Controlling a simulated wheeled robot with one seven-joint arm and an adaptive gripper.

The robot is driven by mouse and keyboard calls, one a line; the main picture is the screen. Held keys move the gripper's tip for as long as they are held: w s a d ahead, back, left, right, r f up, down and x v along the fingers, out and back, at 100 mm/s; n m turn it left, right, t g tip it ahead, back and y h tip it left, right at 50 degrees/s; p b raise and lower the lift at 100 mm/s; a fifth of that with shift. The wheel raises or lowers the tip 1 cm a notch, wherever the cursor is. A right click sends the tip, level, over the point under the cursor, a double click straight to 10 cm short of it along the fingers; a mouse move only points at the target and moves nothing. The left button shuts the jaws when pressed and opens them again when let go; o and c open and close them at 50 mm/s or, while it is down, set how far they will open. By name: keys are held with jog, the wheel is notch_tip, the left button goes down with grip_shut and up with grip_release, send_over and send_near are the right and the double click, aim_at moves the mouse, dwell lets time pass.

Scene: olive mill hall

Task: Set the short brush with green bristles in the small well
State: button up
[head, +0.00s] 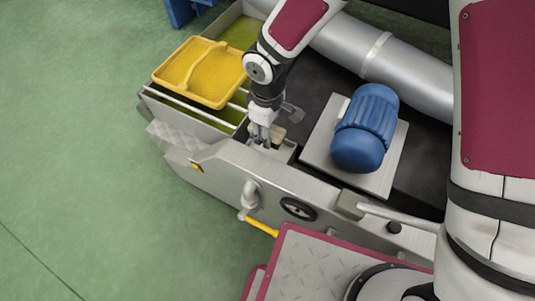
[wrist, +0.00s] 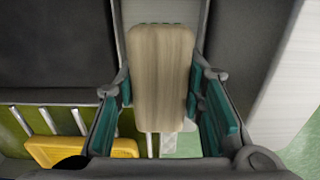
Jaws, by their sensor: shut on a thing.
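My gripper (head: 263,142) points down at the near edge of the metal machine in the head view. In the wrist view its teal finger pads (wrist: 160,112) are closed on both sides of a pale wooden brush back (wrist: 160,62). The brush shows in the head view as a small tan block (head: 278,131) beside the fingers, with a bit of dark green under it. The small well (head: 291,151) is a narrow metal-walled pocket right at the fingers. I cannot tell whether the brush touches its floor.
A yellow basket (head: 203,71) rests on rails over a larger trough (head: 190,112) to the left. A blue motor (head: 366,128) on a pale plate stands to the right. A silver pipe (head: 372,53) runs behind. A handwheel (head: 298,209) and yellow-handled valve (head: 262,228) are on the front.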

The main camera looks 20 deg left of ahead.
notch_tip(320, 180, down, 9)
jog(key=b, duration=0.4)
jog(key=shift+f, duration=0.2)
jog(key=shift+f, duration=0.15)
jog(key=o, duration=1.2)
notch_tip(320, 180, up, 12)
jog(key=p, duration=0.5)
jog(key=shift+r, duration=0.2)
jog(key=shift+d, duration=0.1)
